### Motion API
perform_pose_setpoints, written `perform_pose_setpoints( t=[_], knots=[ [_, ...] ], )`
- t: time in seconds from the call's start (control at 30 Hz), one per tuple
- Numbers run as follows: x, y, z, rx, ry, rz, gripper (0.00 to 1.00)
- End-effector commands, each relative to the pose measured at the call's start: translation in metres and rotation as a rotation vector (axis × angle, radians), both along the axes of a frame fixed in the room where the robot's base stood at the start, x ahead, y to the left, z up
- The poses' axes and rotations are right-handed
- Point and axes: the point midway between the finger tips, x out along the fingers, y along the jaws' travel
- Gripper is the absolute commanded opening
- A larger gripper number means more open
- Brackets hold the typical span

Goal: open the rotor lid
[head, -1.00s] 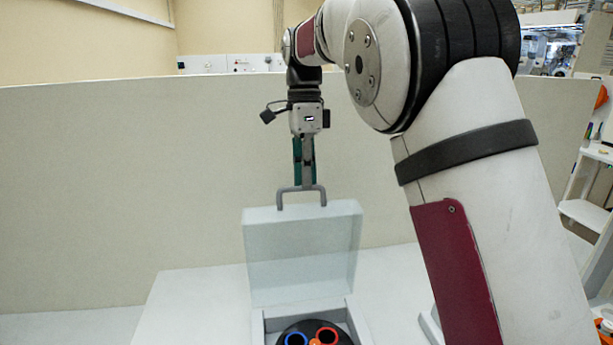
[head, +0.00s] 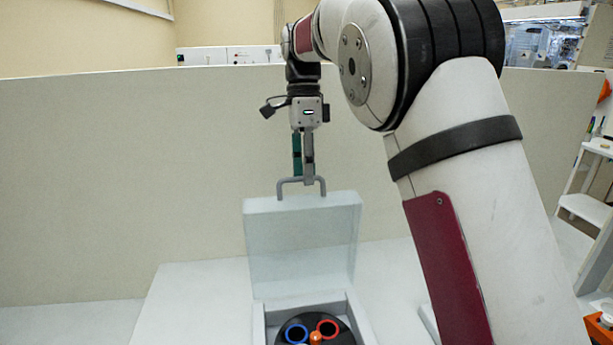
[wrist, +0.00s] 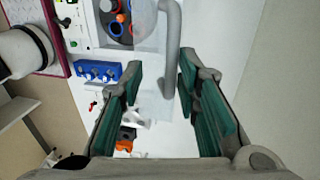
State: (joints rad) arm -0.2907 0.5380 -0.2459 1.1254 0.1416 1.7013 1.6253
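The rotor lid (head: 302,245) is a pale translucent panel standing upright at the back of its box, with a grey bar handle (head: 287,186) on its top edge. My gripper (head: 303,180) is at the handle, pointing down. In the wrist view my gripper (wrist: 158,72) has its teal-padded fingers spread wide, with the handle (wrist: 172,45) reaching between them, nearer the right finger; whether it touches is unclear. Below the lid, the open box shows a black rotor (head: 343,337) with blue and red rings and an orange knob (head: 316,338).
A white bench (head: 195,305) surrounds the box, with clear room on its left. A beige partition (head: 130,190) stands behind. A white shelf unit (head: 590,205) is at the right. The wrist view shows a blue block (wrist: 95,71) beside the box.

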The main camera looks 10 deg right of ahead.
Motion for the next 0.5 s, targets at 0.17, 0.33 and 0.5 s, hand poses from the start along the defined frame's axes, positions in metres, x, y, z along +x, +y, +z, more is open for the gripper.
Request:
perform_pose_setpoints(
  t=[0.17, 0.33, 0.5],
  knots=[
    [0.006, -0.001, 0.026, 0.0, -0.003, -0.001, 0.3],
    [0.01, 0.0, 0.044, -0.001, -0.002, 0.0, 0.3],
    [0.011, 0.0, 0.054, -0.001, 0.001, 0.001, 0.3]
  ],
)
